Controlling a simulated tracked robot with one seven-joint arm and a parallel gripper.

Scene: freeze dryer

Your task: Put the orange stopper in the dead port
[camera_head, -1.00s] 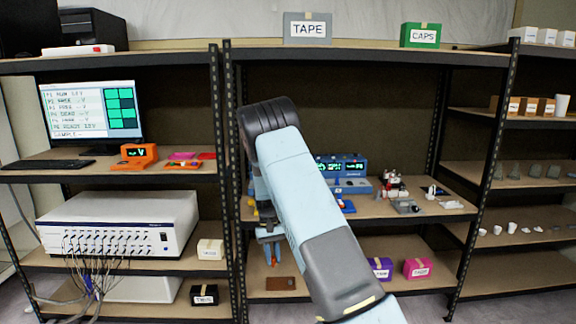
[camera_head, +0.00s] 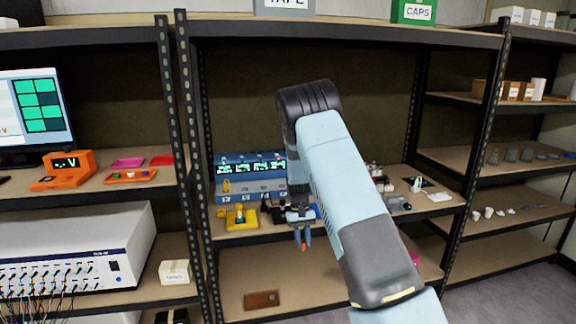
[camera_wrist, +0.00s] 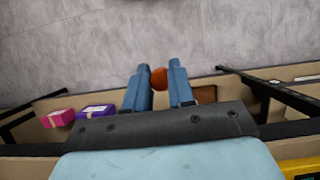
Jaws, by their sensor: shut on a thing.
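My gripper (camera_head: 303,240) points down, with its fingertips below the middle shelf's front edge. It is shut on the orange stopper (camera_head: 303,247), which also shows between the blue fingers in the wrist view (camera_wrist: 159,78). The blue device (camera_head: 250,188) stands on the middle shelf, up and left of my gripper, with a row of lit displays and ports below them. A yellow piece (camera_head: 226,186) sits at its left port. I cannot tell which port is the dead one. My arm hides the device's right end.
A yellow stand (camera_head: 238,218) is in front of the device. A brown block (camera_head: 262,300) lies on the lower shelf, which is mostly clear. A dark shelf post (camera_head: 192,150) stands left. Pink (camera_wrist: 60,118) and purple (camera_wrist: 97,111) boxes show in the wrist view.

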